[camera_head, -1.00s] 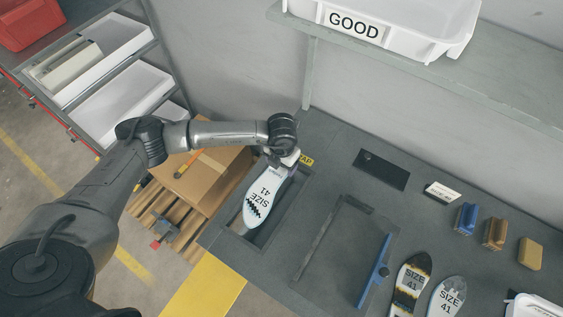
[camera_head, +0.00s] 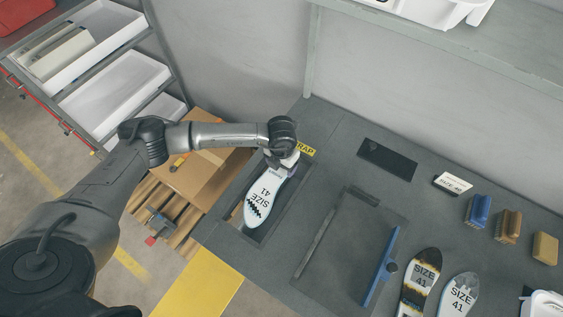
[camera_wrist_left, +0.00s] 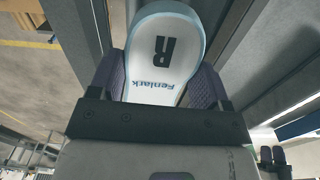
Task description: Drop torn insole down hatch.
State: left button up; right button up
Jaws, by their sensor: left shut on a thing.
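The torn insole (camera_head: 266,197) is white with a pale blue edge, "SIZE 41" print and a jagged black mark near its lower end. My left gripper (camera_head: 281,163) is shut on its upper end. In the left wrist view the insole's heel (camera_wrist_left: 165,55), marked "R" and "Fenlark", sits between the two purple-padded fingers (camera_wrist_left: 165,82). The insole is over the rectangular scrap hatch (camera_head: 291,203) in the bench, beside a yellow label (camera_head: 305,151) that is partly hidden. Its exact height above the opening is hard to tell. My right gripper is not in view.
Two more insoles, one black and yellow (camera_head: 421,283) and one grey (camera_head: 458,296), lie at the lower right. A recessed panel with a blue bar (camera_head: 381,266) is right of the hatch. Several brushes or blocks (camera_head: 508,226) stand farther right. A cardboard box (camera_head: 196,183) is left of the bench.

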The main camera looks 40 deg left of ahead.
pick_arm(q)
jog(key=shift+f, duration=0.1)
jog(key=o, duration=1)
notch_tip(320, 180, up, 14)
jog(key=shift+f+p, duration=0.1)
jog(key=shift+p, duration=0.6)
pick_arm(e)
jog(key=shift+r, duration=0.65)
